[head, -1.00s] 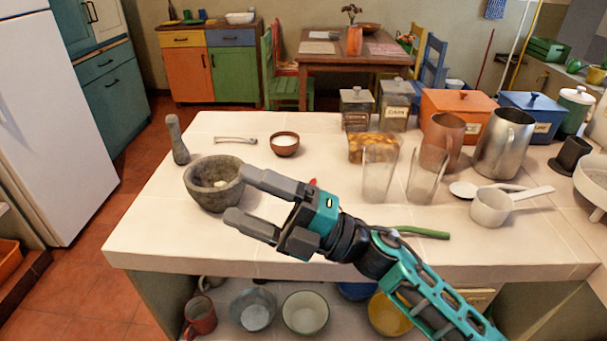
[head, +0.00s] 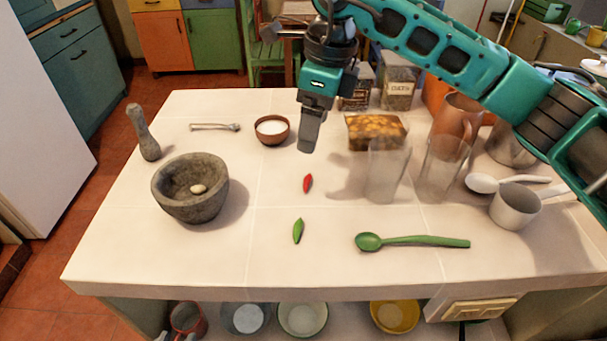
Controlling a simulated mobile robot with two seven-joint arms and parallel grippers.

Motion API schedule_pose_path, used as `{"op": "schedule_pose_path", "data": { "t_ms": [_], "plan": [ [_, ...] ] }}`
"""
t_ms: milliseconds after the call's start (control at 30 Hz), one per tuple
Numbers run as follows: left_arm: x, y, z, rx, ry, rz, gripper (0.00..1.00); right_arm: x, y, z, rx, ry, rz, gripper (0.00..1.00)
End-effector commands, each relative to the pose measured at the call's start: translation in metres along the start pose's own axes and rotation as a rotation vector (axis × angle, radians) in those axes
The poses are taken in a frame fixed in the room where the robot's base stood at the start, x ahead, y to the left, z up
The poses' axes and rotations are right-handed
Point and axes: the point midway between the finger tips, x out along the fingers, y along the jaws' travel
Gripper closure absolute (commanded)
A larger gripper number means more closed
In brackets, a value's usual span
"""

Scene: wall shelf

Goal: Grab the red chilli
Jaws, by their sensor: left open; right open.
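The red chilli (head: 308,183) lies on the pale tiled counter, in the middle of the head view. My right gripper (head: 308,141), on the teal arm coming in from the right, points down above the counter, a little behind the chilli in the picture. Its fingers are seen nearly edge-on, one covering the other; it is open with nothing visible in it. It appears apart from the chilli. My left gripper is not in view.
A green chilli (head: 298,231) and a green spoon (head: 412,241) lie nearer the front edge. A stone mortar (head: 190,203) stands left, a small bowl (head: 272,130) behind. Clear glasses (head: 387,172) stand right of the chilli. The counter between mortar and chilli is clear.

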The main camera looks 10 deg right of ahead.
Motion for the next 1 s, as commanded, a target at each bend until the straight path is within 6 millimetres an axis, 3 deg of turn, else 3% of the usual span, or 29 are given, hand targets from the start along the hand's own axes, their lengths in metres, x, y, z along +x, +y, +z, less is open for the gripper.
{"op": "schedule_pose_path", "data": {
  "t_ms": [300,567,800,1000],
  "plan": [
    [-0.002,0.001,0.0,0.0,-0.004,0.001,0.57,0.058,0.001,-0.001,0.0,0.001,0.007,0.23],
    [-0.003,0.001,-0.001,-0.001,-0.004,0.002,0.57,0.079,0.0,-0.002,0.001,-0.001,0.007,0.23],
    [-0.004,0.001,-0.004,-0.001,-0.004,0.002,0.57,0.113,-0.005,-0.007,-0.001,-0.002,0.008,0.23],
    [-0.004,0.001,-0.004,0.0,-0.004,0.002,0.57,0.122,-0.005,-0.007,-0.001,-0.003,0.006,0.23]
  ]
}}
